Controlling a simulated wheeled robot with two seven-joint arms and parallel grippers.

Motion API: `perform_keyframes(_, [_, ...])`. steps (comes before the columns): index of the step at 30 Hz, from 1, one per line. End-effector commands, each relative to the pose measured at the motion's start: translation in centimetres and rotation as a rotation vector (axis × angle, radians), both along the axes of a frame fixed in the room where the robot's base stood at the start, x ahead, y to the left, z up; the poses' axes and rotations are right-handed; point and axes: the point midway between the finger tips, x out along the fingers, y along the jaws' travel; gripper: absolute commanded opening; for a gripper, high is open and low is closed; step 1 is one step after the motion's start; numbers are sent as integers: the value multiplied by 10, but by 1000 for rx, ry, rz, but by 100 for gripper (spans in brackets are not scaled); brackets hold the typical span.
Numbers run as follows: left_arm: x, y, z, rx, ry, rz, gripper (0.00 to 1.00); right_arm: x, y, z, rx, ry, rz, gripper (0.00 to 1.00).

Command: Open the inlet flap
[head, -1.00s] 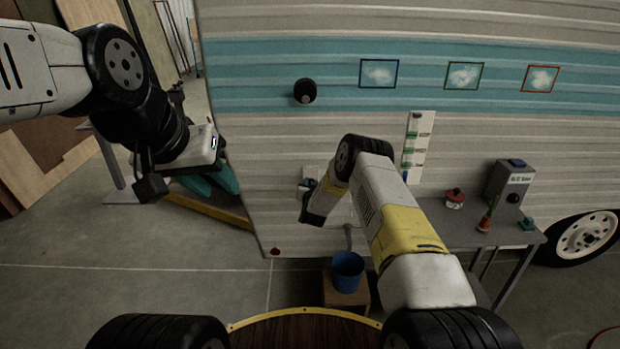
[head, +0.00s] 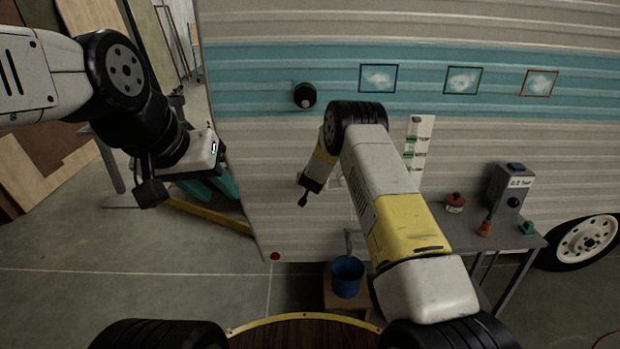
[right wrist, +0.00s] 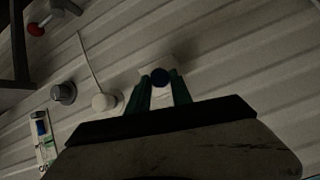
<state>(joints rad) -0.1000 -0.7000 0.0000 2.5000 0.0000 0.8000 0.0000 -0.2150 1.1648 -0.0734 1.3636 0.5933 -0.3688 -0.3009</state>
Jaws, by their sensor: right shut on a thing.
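The two green fingers of my right gripper (right wrist: 160,83) are closed on the knob from either side. How far the flap is from the wall cannot be told. In the head view my right wrist is in front of the lower wall and hides the fingers and the flap. My left gripper (head: 224,192) is at the left, away from the wall, with teal fingers apart and nothing between them.
A black round fitting (head: 305,95) sticks out of the wall above. A blue bucket (head: 347,277) stands on a wooden stool (head: 335,301) below. A grey table (head: 520,240) with a meter box (head: 509,187) and small items is at the right. White and grey round fittings are near the fingers.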

Motion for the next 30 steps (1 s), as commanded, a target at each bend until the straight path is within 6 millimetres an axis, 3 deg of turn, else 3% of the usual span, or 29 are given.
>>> perform_keyframes(6, [0, 0, 0, 0, 0, 0, 36, 1, 0, 1, -1, -3, 0, 0])
perform_keyframes(7, [0, 0, 0, 0, 0, 0, 36, 1, 0, 1, -1, -3, 0, 28])
perform_keyframes(10, [0, 0, 0, 0, 0, 0, 36, 1, 0, 1, -1, -3, 0, 48])
perform_keyframes(22, [0, 0, 0, 0, 0, 0, 36, -4, 0, 4, 0, -2, 0, 48])
perform_keyframes(30, [0, 0, 0, 0, 0, 0, 36, -37, 0, 28, -1, -2, 0, 48])
